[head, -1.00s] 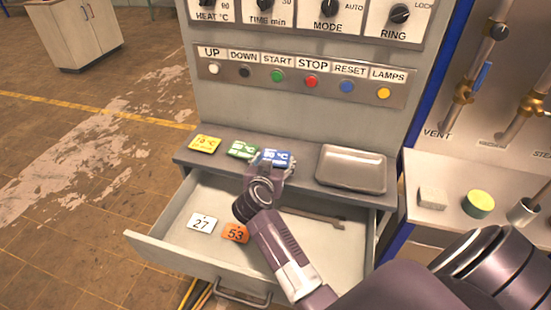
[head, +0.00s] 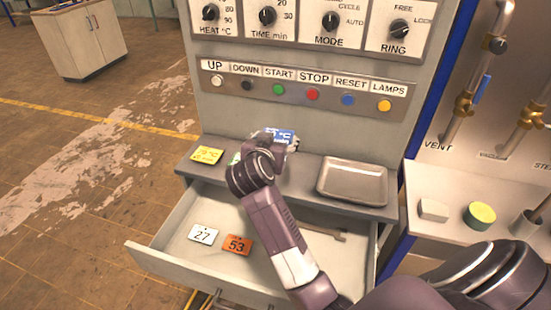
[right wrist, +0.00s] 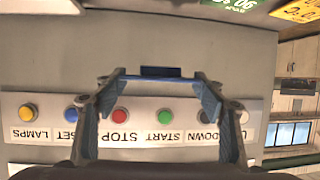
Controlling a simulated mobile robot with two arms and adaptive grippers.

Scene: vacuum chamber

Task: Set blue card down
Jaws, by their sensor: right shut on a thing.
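The blue card (head: 281,135) is held in my right gripper (head: 276,144), above the grey ledge in the head view. Its lettered face is partly visible. In the right wrist view the blue card (right wrist: 167,72) shows as a thin dark-blue strip between the two fingertips of my right gripper (right wrist: 160,78). The fingers are shut on it. The row of panel buttons lies beyond it. My right forearm hides part of the ledge and drawer. My left gripper is not in view.
A yellow card (head: 207,155) and a mostly hidden green card (head: 236,158) lie on the ledge (head: 305,168). A metal tray (head: 352,182) stands at its right. The open drawer (head: 165,245) below holds a white card (head: 203,234), an orange card (head: 238,246) and a wrench (head: 325,232).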

